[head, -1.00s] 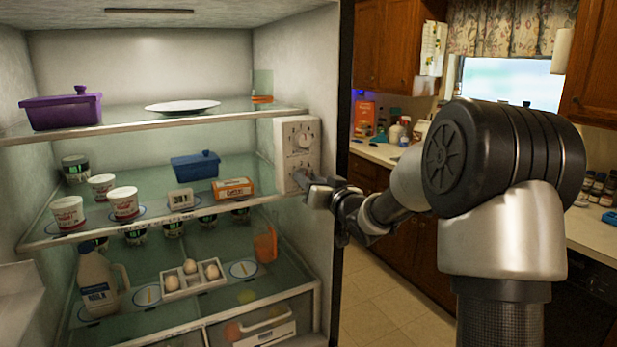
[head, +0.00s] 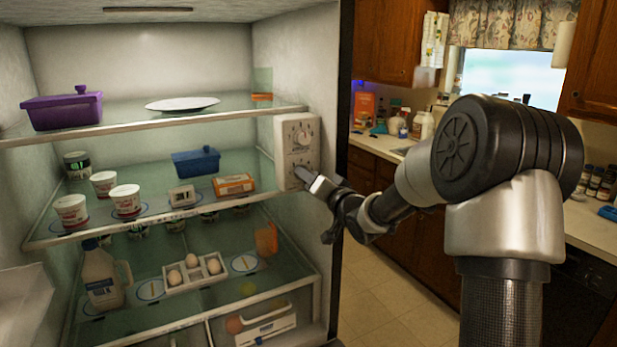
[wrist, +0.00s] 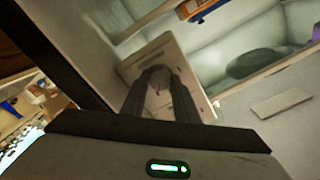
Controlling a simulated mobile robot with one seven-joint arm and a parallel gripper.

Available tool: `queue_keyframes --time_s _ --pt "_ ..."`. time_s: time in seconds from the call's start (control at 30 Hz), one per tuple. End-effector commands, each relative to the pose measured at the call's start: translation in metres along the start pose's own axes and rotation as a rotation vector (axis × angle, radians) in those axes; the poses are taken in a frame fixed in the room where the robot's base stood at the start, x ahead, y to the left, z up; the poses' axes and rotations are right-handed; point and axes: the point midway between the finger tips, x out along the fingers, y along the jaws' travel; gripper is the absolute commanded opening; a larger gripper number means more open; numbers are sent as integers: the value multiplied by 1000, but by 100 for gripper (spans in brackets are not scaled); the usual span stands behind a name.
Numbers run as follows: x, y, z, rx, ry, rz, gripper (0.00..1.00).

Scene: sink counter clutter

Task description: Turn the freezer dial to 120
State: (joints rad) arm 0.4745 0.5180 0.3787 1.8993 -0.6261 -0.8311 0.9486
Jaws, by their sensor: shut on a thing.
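A pale control panel (head: 283,152) is mounted on the right inner wall of the open fridge. Its upper dial (head: 300,136) is in plain view and clear of my gripper. The lower dial (wrist: 159,88) is between my two dark fingers in the wrist view, with a small red mark on it. My gripper (head: 303,174) reaches the panel from the right and is shut on this lower dial; it also shows in the wrist view (wrist: 160,90). The fingers hide much of the dial. The panel's lettering and the dial's setting are too small to read.
Fridge shelves hold a purple lidded dish (head: 62,110), a plate (head: 183,104), a blue dish (head: 196,163), several cups, a milk jug (head: 102,280) and eggs (head: 192,260). The fridge's dark right edge (head: 343,120) is close to my arm.

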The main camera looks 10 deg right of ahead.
Motion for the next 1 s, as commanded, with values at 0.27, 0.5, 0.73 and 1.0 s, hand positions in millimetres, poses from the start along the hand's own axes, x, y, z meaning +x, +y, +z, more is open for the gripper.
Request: queue_keyframes --time_s 0.27,0.5,0.73,1.0 --pt "0 1 0 0 -1 1 29" --pt "0 0 0 -1 0 1 46" --pt "-4 1 0 -2 0 1 46" --pt "-52 2 0 -4 1 3 46"
